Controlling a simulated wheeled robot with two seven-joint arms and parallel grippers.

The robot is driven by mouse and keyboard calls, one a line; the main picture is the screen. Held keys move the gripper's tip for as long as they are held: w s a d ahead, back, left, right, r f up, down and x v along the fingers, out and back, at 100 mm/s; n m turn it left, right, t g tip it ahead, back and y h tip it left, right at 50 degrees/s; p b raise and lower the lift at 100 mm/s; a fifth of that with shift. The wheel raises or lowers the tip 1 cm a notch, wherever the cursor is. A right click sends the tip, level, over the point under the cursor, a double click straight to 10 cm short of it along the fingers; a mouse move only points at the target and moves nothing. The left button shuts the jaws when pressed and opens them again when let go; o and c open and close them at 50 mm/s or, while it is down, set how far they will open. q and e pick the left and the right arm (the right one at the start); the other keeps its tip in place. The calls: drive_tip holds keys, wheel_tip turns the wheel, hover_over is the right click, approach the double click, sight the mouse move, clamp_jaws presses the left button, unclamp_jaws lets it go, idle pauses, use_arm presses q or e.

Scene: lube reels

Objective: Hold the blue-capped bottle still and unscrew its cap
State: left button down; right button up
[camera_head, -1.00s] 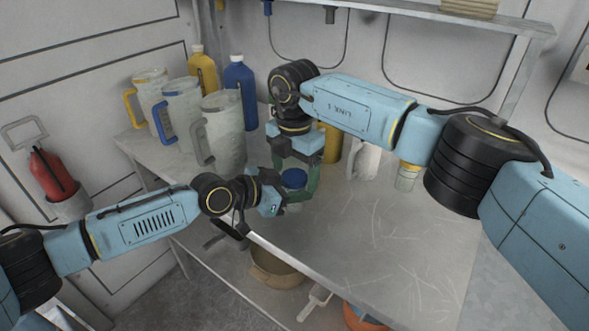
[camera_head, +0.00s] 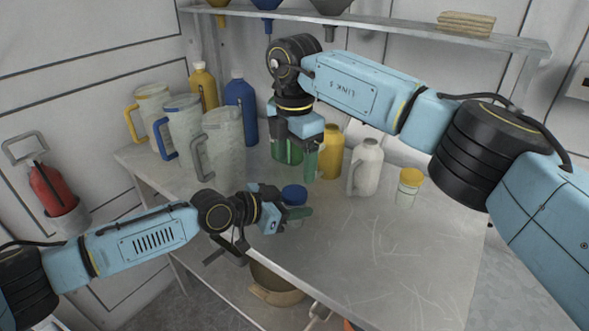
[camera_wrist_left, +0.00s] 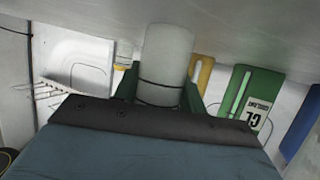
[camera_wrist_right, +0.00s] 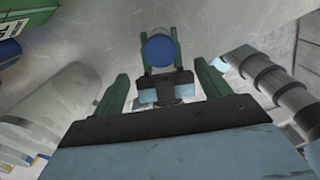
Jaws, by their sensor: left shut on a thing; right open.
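The blue-capped bottle stands near the table's front edge. Its blue cap (camera_head: 293,194) is on top and also shows in the right wrist view (camera_wrist_right: 160,50). My left gripper (camera_head: 292,213) is shut on the bottle's body below the cap. In the left wrist view the pale bottle body (camera_wrist_left: 166,55) sits between the green fingers, and its cap is hidden. My right gripper (camera_head: 297,165) is open and empty, above and behind the bottle, apart from the cap. In the right wrist view its fingers (camera_wrist_right: 165,85) are spread, with the cap beyond them.
Several jugs, including a grey-handled one (camera_head: 222,140), stand at the back left with a blue bottle (camera_head: 240,105). A yellow bottle (camera_head: 331,150), a white jug (camera_head: 367,168) and a yellow-capped container (camera_head: 409,186) stand right of my right gripper. The table's front right is clear.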

sight(295, 192)
drive_tip(key=shift+r+m, duration=0.25)
drive_tip(key=shift+m, duration=0.15)
drive_tip(key=shift+f, duration=3.85)
drive_tip(key=c, duration=1)
drive_tip(key=shift+n, duration=1.6)
drive_tip(key=shift+c, duration=0.2)
drive_tip(key=o, duration=1.1)
